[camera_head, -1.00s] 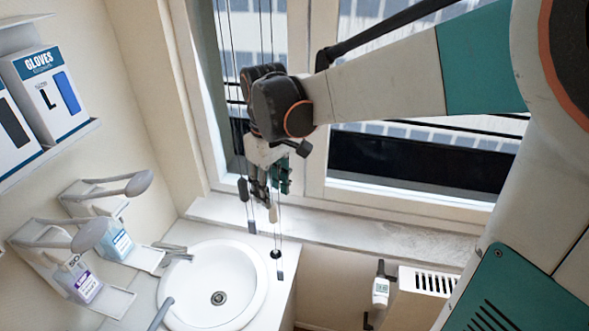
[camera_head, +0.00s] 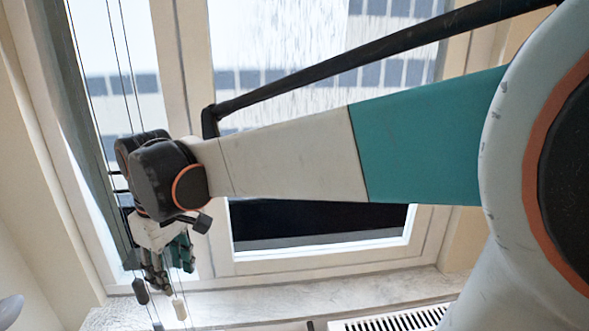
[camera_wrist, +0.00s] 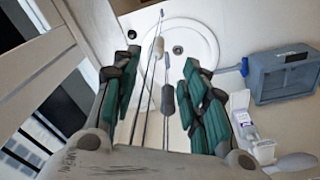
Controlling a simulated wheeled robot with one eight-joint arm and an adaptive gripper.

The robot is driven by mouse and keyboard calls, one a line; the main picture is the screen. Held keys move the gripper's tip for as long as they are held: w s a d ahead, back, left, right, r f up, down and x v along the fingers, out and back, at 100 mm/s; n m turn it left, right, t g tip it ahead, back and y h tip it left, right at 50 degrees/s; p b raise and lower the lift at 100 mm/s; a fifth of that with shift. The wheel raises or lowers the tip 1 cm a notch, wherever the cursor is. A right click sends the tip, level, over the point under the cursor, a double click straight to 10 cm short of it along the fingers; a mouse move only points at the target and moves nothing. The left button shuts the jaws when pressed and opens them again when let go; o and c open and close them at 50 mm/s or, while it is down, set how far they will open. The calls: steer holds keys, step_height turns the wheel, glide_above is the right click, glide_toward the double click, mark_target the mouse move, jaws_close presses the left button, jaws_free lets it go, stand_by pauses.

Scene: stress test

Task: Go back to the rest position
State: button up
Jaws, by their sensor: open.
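My gripper (camera_head: 168,284) hangs pointing down in front of the window at the left of the head view. In the wrist view my gripper (camera_wrist: 160,85) shows its two green-and-black fingers spread apart. Nothing is held between them. Blind cords with small weights (camera_wrist: 168,100) pass through the view between the fingers. The cords (camera_head: 120,90) also run down beside my wrist in the head view. I cannot tell whether they touch my gripper.
A white round sink (camera_wrist: 180,48) lies beyond the fingers in the wrist view. A grey box (camera_wrist: 283,75) and a white dispenser (camera_wrist: 250,130) are at its right. The window sill (camera_head: 280,300) and radiator (camera_head: 390,319) are below the window (camera_head: 290,60).

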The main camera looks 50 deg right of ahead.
steer(key=s+f+m+t, duration=0.25)
steer(key=s+t, duration=0.25)
steer(key=s, duration=0.5)
step_height(320, 180, up, 3)
steer(key=m+g+b, duration=0.1)
steer(key=m+g, duration=0.3)
steer(key=g, duration=0.2)
glide_above(180, 308)
steer(key=w, duration=0.1)
step_height(180, 308, down, 14)
steer(key=shift+w+d+r, duration=0.1)
steer(key=shift+w+d, duration=0.05)
stand_by(1.7)
jaws_close()
